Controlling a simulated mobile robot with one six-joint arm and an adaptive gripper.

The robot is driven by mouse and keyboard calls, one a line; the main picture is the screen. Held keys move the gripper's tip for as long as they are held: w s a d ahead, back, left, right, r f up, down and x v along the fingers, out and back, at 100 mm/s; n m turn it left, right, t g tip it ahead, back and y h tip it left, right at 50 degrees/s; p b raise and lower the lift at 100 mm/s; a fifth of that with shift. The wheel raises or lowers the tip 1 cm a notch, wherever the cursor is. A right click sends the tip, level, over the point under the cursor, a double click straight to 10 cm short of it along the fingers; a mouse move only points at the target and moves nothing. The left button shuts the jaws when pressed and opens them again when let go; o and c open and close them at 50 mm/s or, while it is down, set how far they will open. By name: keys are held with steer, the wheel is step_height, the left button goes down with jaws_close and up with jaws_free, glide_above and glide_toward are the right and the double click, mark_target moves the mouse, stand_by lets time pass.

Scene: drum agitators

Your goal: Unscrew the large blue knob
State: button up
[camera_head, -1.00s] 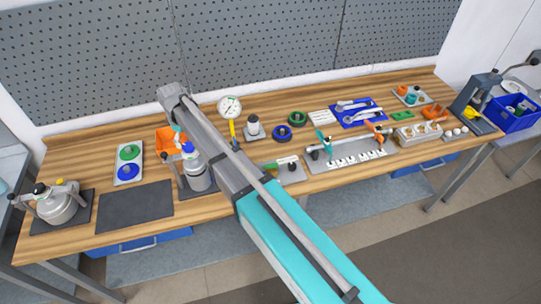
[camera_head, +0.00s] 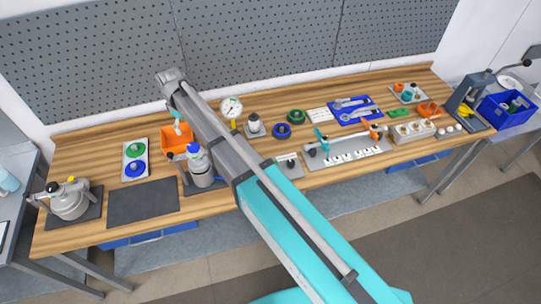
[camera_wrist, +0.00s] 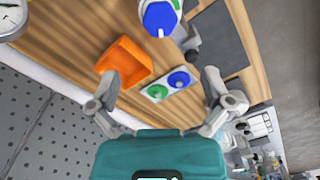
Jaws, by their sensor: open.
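The large blue knob (camera_head: 193,148) sits on top of a grey vessel (camera_head: 201,172) on a dark pad, left of my arm. It also shows at the top of the wrist view (camera_wrist: 160,18). My gripper (camera_wrist: 160,80) is open and empty, its two fingers spread wide. The knob lies beyond the fingertips and apart from them. In the head view my arm's far end hides most of the gripper, which hangs near the orange bin (camera_head: 177,140).
A white plate (camera_head: 124,160) holds a green and a blue disc. A second vessel (camera_head: 70,203) stands at far left, with a bare dark mat (camera_head: 142,205) between. A gauge (camera_head: 231,107), rings and tool trays fill the bench to the right. A pegboard wall stands behind.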

steer(key=s+d+f+m+b, duration=0.2)
steer(key=d+f+b, duration=0.2)
steer(key=d, duration=0.6)
steer(key=s+d+f+m+b, duration=0.2)
steer(key=d+f+b, duration=0.3)
steer(key=d, duration=0.4)
steer(key=s+d+f+m+b, duration=0.2)
steer(key=d+f+m+b, duration=0.2)
steer(key=d, duration=0.6)
steer(key=shift+s+d+f+b, duration=0.3)
steer(key=shift+d+f+b, duration=0.1)
steer(key=shift+b, duration=0.3)
steer(key=s+d+f+m+b, duration=0.2)
steer(key=s+d+f+b, duration=0.2)
steer(key=s+d, duration=0.1)
steer(key=s+d+f+m+b, duration=0.3)
steer(key=s+d+f+b, duration=0.1)
steer(key=d, duration=0.4)
steer(key=shift+s+d+f+b, duration=0.15)
steer(key=shift+s+f+b, duration=0.2)
